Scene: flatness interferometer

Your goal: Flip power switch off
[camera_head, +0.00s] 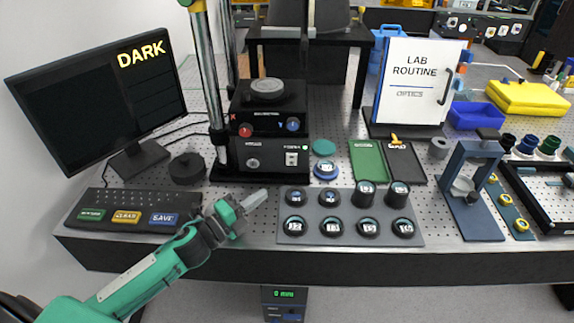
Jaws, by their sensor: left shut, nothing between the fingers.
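The black interferometer base (262,172) stands on the perforated table at the centre left. On its front face is a small white power switch (291,159), with a lit green lamp (305,147) just right of its label. The switch's exact position is too small to tell. My left gripper (256,199) is shut and empty. It is above the table's front area, in front of and to the left of the switch, apart from it. Its fingers point right and slightly away. My right gripper is not in view.
A grey tray (344,231) with several round black-rimmed parts lies right of my left gripper. A keypad (139,205) and a monitor (95,95) reading DARK stand at the left. A dark round cap (187,167) sits left of the base. A green mat (369,160) lies further right.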

